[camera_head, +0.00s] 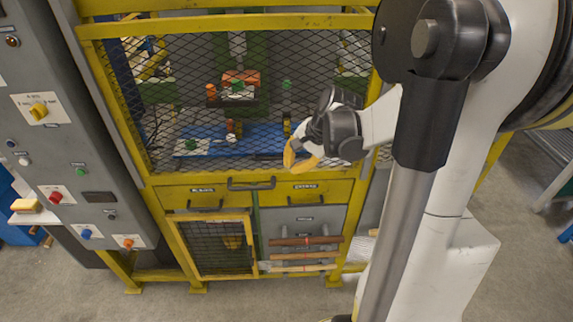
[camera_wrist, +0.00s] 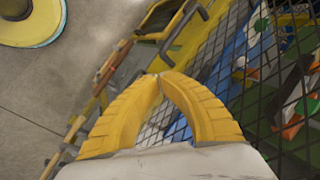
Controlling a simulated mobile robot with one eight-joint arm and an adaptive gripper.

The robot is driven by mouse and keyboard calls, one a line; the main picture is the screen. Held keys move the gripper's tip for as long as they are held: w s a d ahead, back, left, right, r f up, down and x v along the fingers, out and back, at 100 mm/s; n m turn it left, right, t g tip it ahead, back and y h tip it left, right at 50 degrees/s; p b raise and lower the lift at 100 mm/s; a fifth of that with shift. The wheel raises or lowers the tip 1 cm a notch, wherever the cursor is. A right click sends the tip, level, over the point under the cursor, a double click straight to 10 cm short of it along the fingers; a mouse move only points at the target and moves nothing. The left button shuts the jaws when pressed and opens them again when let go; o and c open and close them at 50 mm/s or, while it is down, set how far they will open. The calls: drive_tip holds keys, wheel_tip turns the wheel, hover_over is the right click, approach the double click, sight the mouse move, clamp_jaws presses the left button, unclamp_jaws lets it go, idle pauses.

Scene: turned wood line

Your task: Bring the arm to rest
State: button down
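My gripper (camera_head: 292,157) has yellow fingers and is in front of the mesh guard of a yellow machine frame, above the drawer row. In the wrist view, the two ribbed yellow fingers of my gripper (camera_wrist: 160,77) curve together and their tips meet. Nothing is held between them. My arm comes in from the right of the head view and is bent at the elbow. The palm side of the gripper is partly hidden in the head view.
The mesh guard (camera_head: 205,75) is close behind the gripper. Below are yellow drawers (camera_head: 170,196) with handles and a rack of wooden rods (camera_head: 305,241). A grey control panel (camera_head: 60,110) with buttons stands at left. Open concrete floor (camera_head: 262,304) lies in front.

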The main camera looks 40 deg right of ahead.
drive_tip(key=v, duration=0.2)
drive_tip(key=shift+s+r, duration=0.2)
drive_tip(key=shift+r, duration=0.05)
drive_tip(key=s+a+r+n+b, duration=0.1)
drive_tip(key=s+a+n, duration=0.2)
drive_tip(key=a, duration=0.4)
drive_tip(key=s+a+r+n+t+h+b, duration=0.1)
drive_tip(key=s+a+n, duration=0.3)
drive_tip(key=a+n, duration=0.2)
drive_tip(key=s+a+r+n+t+b, duration=0.1)
drive_tip(key=s+a+n, duration=0.3)
drive_tip(key=a, duration=0.4)
drive_tip(key=shift+r+n+h, duration=0.3)
drive_tip(key=shift+r+n, duration=0.05)
drive_tip(key=shift+n, duration=0.25)
drive_tip(key=shift+a, duration=0.15)
